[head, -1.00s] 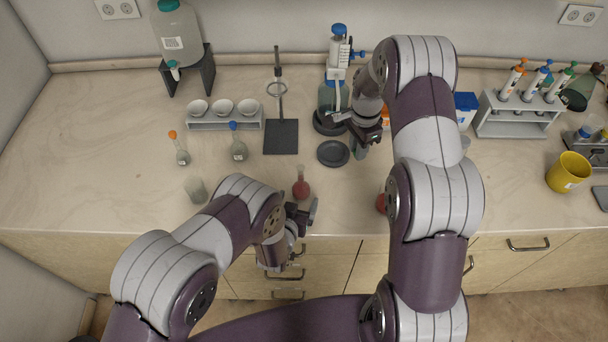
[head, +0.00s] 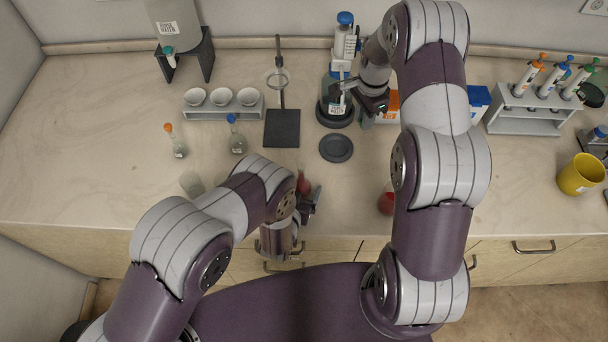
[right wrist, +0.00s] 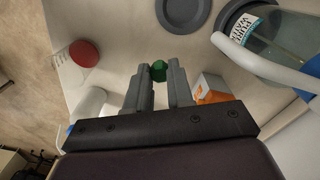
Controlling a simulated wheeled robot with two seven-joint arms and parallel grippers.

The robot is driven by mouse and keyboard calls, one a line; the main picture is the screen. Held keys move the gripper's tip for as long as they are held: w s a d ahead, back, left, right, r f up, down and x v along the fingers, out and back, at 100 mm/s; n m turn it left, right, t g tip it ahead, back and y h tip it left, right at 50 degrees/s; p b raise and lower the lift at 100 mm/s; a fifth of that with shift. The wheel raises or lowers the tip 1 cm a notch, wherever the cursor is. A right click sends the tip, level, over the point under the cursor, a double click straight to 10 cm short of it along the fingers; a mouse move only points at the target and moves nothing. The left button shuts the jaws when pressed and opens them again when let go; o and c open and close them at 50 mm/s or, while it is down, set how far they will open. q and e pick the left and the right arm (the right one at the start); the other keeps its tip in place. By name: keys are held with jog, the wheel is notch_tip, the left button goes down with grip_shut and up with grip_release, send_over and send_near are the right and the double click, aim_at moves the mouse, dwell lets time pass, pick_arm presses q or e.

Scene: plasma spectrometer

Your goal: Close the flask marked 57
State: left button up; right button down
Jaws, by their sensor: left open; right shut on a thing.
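My right gripper (right wrist: 157,82) is shut on a small green stopper (right wrist: 158,70), seen between its fingertips in the right wrist view. In the head view the right gripper (head: 366,102) is beside the dispenser bottle. My left gripper (head: 307,205) is open at the counter's front edge, close to a flask with red liquid (head: 304,184); the arm partly hides it, and I cannot tell whether they touch. An orange-stoppered flask (head: 178,146) and a blue-stoppered flask (head: 237,144) stand further left. I cannot read the number 57 on any flask.
A dispenser bottle (head: 337,112) stands at the back, with a dark round plate (head: 336,148) before it. A ring stand (head: 281,127), a rack of white bowls (head: 222,112) and a beaker (head: 191,184) are left. Another red-filled vessel (head: 386,204) is partly behind my right arm.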

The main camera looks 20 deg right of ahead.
pick_arm(q)
jog(key=shift+s+a+r, duration=0.1)
jog(key=shift+s+r, duration=0.2)
pick_arm(e)
jog(key=shift+s+a+r, duration=0.2)
jog(key=shift+s+r, duration=0.1)
jog(key=shift+s, duration=0.15)
pick_arm(q)
jog(key=shift+w+f, duration=0.1)
jog(key=shift+w, duration=0.15)
jog(key=c, duration=0.7)
pick_arm(e)
jog(key=shift+w+d+f, duration=0.1)
jog(key=shift+w+f, duration=0.1)
jog(key=shift+w, duration=0.05)
pick_arm(q)
jog(key=c, duration=0.5)
jog(key=shift+s, duration=0.15)
jog(key=shift+c, duration=0.8)
pick_arm(e)
jog(key=shift+s+r, duration=0.15)
